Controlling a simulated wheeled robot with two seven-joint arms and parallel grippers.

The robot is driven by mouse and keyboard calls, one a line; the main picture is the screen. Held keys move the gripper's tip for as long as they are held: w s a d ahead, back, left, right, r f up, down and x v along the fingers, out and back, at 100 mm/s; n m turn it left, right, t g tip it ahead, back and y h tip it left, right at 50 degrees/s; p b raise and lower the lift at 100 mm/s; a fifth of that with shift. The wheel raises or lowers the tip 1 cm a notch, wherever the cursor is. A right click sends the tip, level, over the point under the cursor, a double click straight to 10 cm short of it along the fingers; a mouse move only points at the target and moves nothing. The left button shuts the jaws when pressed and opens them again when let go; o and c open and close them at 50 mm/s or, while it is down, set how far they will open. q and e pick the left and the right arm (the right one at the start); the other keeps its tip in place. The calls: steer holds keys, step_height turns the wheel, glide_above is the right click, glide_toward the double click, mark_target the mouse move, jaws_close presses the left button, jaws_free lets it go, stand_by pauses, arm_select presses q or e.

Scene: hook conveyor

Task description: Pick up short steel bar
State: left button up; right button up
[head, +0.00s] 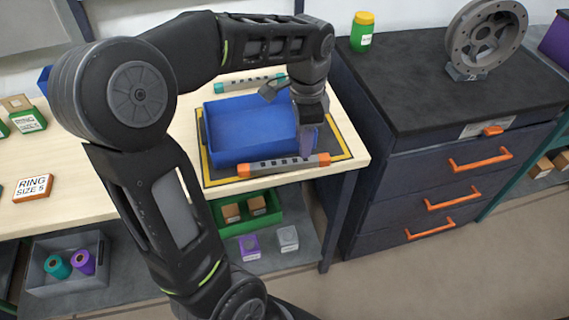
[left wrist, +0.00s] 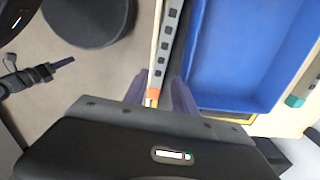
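A grey bar with orange ends (head: 284,165) lies along the near side of the blue bin (head: 232,131); it also shows in the left wrist view (left wrist: 167,45). A similar bar with teal ends (head: 248,84) lies behind the bin. I cannot tell which is the short one. My left gripper (head: 306,150) is low over the right part of the orange-ended bar. In the left wrist view its fingers (left wrist: 158,92) stand apart on either side of the orange end, with gaps visible. What looks like my right gripper (left wrist: 62,64) shows small in the left wrist view.
A dark drawer cabinet (head: 430,110) stands to the right. A green tray (head: 272,221) sits on the shelf below. A ring box (head: 33,188) lies at left.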

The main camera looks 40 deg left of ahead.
mark_target(302, 160)
arm_select(q)
step_height(302, 160, down, 5)
steer(key=shift+s+f, duration=0.1)
stand_by(0.3)
steer(key=shift+c, duration=0.3)
jaws_close()
stand_by(0.3)
stand_by(0.3)
